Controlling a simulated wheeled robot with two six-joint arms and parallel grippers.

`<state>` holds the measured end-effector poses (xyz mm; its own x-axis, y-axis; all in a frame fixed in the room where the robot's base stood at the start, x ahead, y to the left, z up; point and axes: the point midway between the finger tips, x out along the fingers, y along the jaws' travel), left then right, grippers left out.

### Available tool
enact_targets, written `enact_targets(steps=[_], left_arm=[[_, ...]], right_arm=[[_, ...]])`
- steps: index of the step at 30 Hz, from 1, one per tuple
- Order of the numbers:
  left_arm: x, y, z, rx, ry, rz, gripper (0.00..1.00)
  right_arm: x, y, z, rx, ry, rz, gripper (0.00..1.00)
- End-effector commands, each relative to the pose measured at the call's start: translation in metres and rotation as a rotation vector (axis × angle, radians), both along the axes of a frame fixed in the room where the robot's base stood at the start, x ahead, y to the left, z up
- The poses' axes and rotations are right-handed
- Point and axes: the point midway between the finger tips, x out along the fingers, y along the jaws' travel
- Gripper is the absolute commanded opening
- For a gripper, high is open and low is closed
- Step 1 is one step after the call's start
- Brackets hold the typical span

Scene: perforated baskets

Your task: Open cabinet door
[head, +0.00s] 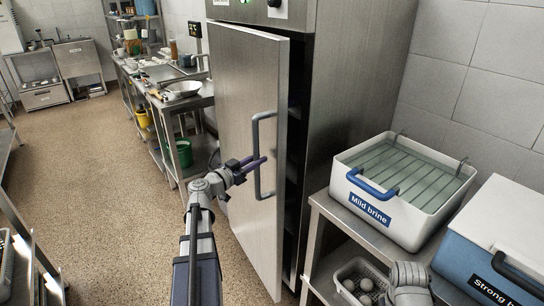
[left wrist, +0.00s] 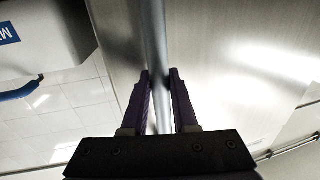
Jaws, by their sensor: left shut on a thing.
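The steel cabinet (head: 355,110) stands in the middle of the head view. Its door (head: 240,110) is partly open, with a dark gap along the right edge. The upright bar handle (head: 256,150) is on the door's right side. My left gripper (head: 258,162) is shut on the handle; in the left wrist view its purple fingers (left wrist: 160,85) lie on both sides of the grey handle bar (left wrist: 155,40). The cabinet's inside is mostly hidden. At the bottom right a part of my right arm shows, but its gripper does not.
To the right a steel table bears a white "Mild brine" bin (head: 400,195) and a blue-and-white box (head: 495,250). A basket with white balls (head: 362,283) is below. Steel counters (head: 180,100) line the left of the cabinet. The speckled floor (head: 90,160) at left is clear.

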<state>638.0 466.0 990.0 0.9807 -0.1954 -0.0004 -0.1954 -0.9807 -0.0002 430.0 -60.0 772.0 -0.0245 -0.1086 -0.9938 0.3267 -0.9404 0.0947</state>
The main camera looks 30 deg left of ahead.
Motion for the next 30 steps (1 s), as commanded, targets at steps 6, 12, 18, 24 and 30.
enact_targets(steps=[6,12,18,24,30], left_arm=[[-0.071,0.063,0.000,0.000,0.000,0.011,0.00],[-0.122,0.126,0.000,0.000,0.000,0.010,0.00],[-0.160,0.187,0.000,0.000,-0.001,0.009,0.00],[-0.183,0.233,0.001,0.000,-0.001,0.006,0.00],[-0.195,0.260,0.001,0.000,-0.002,0.003,0.00]], right_arm=[[0.000,0.000,0.000,0.000,0.000,0.000,0.50],[0.000,0.000,0.000,0.000,0.000,0.000,0.50],[0.000,0.000,0.000,0.000,0.000,0.000,0.50],[0.000,0.000,0.000,0.000,0.000,0.000,0.50],[0.000,0.000,0.000,0.000,0.000,0.000,0.50]])
